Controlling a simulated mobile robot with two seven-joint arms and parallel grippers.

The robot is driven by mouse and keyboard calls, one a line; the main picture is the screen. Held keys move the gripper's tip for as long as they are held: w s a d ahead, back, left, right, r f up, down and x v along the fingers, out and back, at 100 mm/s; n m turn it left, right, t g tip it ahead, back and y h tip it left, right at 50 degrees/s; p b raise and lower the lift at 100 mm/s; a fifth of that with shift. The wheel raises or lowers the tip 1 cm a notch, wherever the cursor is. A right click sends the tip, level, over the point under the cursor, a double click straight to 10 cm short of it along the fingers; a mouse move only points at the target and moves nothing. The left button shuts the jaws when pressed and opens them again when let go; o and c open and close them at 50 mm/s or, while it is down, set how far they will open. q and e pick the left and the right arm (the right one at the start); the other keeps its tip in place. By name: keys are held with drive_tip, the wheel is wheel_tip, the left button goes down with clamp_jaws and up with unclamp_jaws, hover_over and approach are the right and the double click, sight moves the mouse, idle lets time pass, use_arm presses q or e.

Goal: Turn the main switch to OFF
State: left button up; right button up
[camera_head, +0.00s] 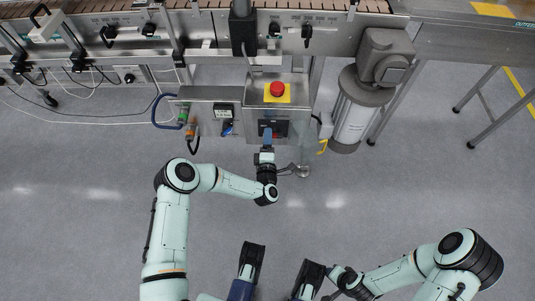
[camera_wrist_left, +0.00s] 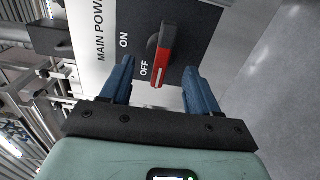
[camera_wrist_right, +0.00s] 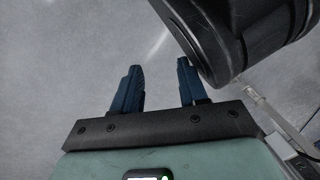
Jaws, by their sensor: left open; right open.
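The main switch (camera_wrist_left: 164,52) is a rotary handle, red and black, on a dark plate marked ON and OFF under a MAIN POWER label, in the left wrist view. The handle lies nearly upright in that picture, and its red end points down beside the OFF label. My left gripper (camera_wrist_left: 158,68) is open at the plate, one blue finger on each side of the handle's lower end, with gaps visible. In the head view my left gripper (camera_head: 267,138) partly hides the switch. My right gripper (camera_wrist_right: 159,65) is open and empty above the floor.
A red emergency button (camera_head: 277,89) on a yellow plate sits above the switch. A grey motor with a cylinder (camera_head: 355,110) stands to the right. The conveyor (camera_head: 130,30) runs along the back. A dark rounded part (camera_wrist_right: 240,35) is close to my right gripper.

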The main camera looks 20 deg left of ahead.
use_arm(q)
drive_tip(key=p+v, duration=0.3)
drive_tip(key=v, duration=0.9)
use_arm(e)
drive_tip(key=shift+t, duration=0.4)
drive_tip(key=shift+w+a+r, duration=0.25)
drive_tip(key=shift+w+r, duration=0.15)
drive_tip(key=shift+r, duration=0.45)
drive_tip(key=shift+w+a+r, duration=0.25)
drive_tip(key=shift+w+r, duration=0.15)
drive_tip(key=shift+r, duration=0.4)
drive_tip(key=shift+w+a+r, duration=0.25)
drive_tip(key=shift+w+r, duration=0.15)
drive_tip(key=shift+r, duration=0.45)
use_arm(q)
drive_tip(key=shift+d, duration=0.1)
